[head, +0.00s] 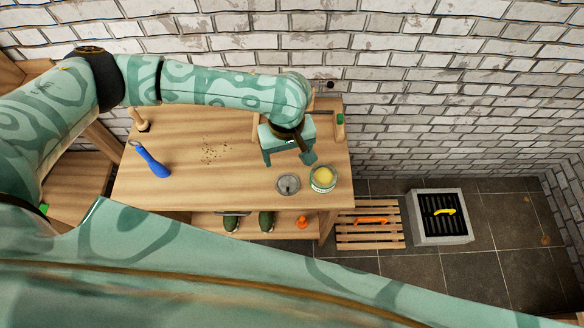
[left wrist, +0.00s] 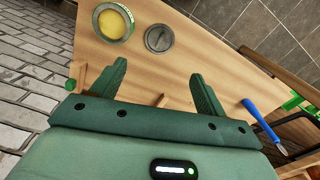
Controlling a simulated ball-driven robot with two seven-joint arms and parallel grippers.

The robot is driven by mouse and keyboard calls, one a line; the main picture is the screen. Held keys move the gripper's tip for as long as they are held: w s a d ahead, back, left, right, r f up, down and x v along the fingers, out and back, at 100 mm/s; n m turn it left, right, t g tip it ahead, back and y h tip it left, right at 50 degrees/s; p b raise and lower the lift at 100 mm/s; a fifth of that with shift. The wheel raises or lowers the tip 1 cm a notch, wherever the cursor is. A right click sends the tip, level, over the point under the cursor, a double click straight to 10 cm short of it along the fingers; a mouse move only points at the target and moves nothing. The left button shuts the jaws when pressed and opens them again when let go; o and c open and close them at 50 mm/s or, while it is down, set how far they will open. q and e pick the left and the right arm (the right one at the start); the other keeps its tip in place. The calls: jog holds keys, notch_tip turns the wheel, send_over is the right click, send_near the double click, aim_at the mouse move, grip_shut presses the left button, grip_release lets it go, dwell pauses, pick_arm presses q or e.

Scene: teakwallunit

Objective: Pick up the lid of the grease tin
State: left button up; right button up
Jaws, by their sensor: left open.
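The lid (head: 288,184) is a grey metal disc lying flat on the wooden bench top (head: 190,185) near its front right. The open grease tin (head: 322,178), a round greenish tin with yellow grease, stands just right of it. In the left wrist view the lid (left wrist: 159,38) lies beyond my fingertips, and the tin (left wrist: 113,22) is to its left. My left gripper (head: 288,160) is open and empty, behind the lid in the head view and apart from it. Its two green fingers also show spread in the left wrist view (left wrist: 158,72). My right gripper is not in view.
A blue-handled tool (head: 150,160) lies at the bench's left, near dark crumbs (head: 214,152). A lower shelf holds green items (head: 266,221) and an orange one. A slatted pallet (head: 370,235) and a grey-framed drain (head: 440,217) are on the floor at right. A brick wall stands behind.

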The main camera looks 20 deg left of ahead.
pick_arm(q)
jog(key=b, duration=0.5)
send_over(288, 184)
notch_tip(288, 184, down, 10)
jog(key=shift+w+f, duration=0.15)
jog(key=shift+f, duration=0.45)
notch_tip(288, 184, down, 5)
jog(key=b, duration=0.4)
jog(key=shift+r, duration=0.15)
jog(key=shift+c, duration=0.5)
jog(key=c, duration=0.6)
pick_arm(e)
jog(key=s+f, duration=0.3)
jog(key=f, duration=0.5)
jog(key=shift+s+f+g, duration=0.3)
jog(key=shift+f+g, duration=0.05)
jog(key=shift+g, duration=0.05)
